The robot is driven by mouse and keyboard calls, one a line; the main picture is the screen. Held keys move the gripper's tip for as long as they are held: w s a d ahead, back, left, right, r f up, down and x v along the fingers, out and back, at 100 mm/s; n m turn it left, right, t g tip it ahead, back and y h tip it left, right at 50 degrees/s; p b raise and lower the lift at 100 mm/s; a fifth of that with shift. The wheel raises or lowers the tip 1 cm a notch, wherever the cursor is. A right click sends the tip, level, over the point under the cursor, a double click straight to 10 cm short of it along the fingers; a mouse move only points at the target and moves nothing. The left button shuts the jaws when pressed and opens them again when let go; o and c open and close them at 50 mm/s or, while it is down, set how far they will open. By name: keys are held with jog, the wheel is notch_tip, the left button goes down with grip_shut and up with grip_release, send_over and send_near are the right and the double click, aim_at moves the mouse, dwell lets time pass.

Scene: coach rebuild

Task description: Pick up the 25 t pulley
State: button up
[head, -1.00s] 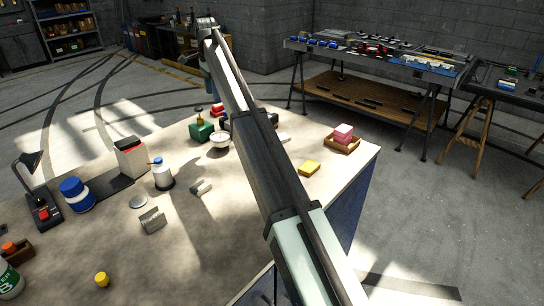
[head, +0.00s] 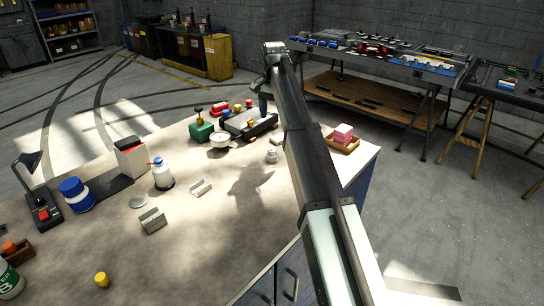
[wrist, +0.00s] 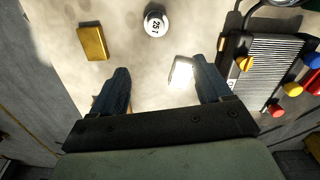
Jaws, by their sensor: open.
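The 25 t pulley shows in the wrist view as a small round silver piece (wrist: 156,22) with dark "25 T" markings on top. In the head view a small silver round piece (head: 271,157), which looks like the same pulley, stands on the bench left of my forearm. My gripper (wrist: 160,70) is open and empty, with its two dark fingers apart above the bench. The pulley lies beyond the fingertips, roughly centred between them and not touched.
In the wrist view a yellow block (wrist: 92,42) lies left of the pulley, a pale bright block (wrist: 181,72) lies near the right finger, and a dark ribbed unit (wrist: 265,65) with coloured knobs stands at right. A pink block (head: 343,131) sits in a wooden tray (head: 344,146).

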aim_at(272, 149)
jog(key=f+n, duration=0.3)
jog(key=n, duration=0.3)
jog(key=s+f+n, duration=0.1)
jog(key=f+n, duration=0.2)
jog(key=n, duration=0.3)
jog(key=s+f+n, duration=0.1)
jog(key=f+n, duration=0.2)
jog(key=n, duration=0.4)
jog(key=shift+f, duration=0.25)
jog(key=shift+a+f, duration=0.25)
jog(key=shift+f, duration=1.05)
jog(key=shift+a+f, duration=0.2)
jog(key=shift+f, duration=1.1)
jog(key=shift+c, duration=0.4)
jog(key=c, duration=1.1)
